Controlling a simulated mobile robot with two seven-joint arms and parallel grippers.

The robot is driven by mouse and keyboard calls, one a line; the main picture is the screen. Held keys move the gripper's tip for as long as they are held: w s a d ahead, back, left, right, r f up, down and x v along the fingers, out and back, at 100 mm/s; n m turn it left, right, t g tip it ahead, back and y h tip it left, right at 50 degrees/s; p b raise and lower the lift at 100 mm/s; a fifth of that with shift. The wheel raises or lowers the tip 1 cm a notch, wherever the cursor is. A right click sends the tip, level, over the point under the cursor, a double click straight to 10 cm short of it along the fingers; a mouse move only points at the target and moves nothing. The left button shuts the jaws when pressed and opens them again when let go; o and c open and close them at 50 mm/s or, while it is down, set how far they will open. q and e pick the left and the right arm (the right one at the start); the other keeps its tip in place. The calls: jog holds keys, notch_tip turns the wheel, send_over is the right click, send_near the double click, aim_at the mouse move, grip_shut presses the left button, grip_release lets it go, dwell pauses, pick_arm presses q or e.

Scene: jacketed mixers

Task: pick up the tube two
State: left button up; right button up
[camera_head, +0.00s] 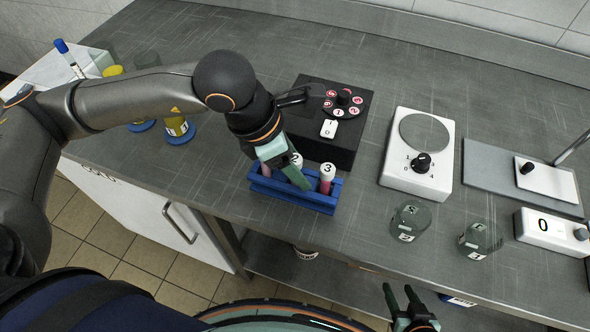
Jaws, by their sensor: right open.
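The blue tube rack (300,198) stands near the front edge of the bench. Tube two (296,159), with a white cap marked 2, shows only its top; the rest is hidden behind my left gripper. Tube three (327,174), with a white cap marked 3 and dark red contents, stands upright in the rack. My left gripper (284,168) reaches down at the rack, its fingers at tube two. I cannot tell whether they are shut on it. My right gripper (402,296) is open and empty, low in the view in front of the bench.
A black device (330,150) with a numbered dial stands behind the rack. A white mixer (422,150) is to its right, then a grey plate stand (490,172). Two glass beakers (410,222) stand near the front edge. Yellow-filled containers (178,126) are at left.

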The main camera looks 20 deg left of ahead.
aim_at(299, 157)
pick_arm(q)
grip_shut()
pick_arm(e)
jog(key=shift+a, duration=0.1)
dwell(0.5)
pick_arm(q)
jog(key=shift+r, duration=0.5)
notch_tip(299, 157, up, 2)
jog(key=shift+r, duration=0.15)
jog(key=s+a+r+b, duration=0.2)
jog(key=s+a+r, duration=0.2)
jog(key=s+r, duration=0.9)
jog(key=shift+s+r+b, duration=0.2)
jog(key=shift+r+b, duration=0.1)
jog(key=shift+r, duration=0.35)
pick_arm(e)
jog(key=shift+w+a+n+y, duration=0.2)
jog(key=shift+w+a, duration=0.1)
jog(key=shift+a, duration=0.35)
jog(key=shift+w+a+n+y, duration=0.1)
jog(key=shift+w+a+y, duration=0.15)
jog(key=shift+a, duration=0.4)
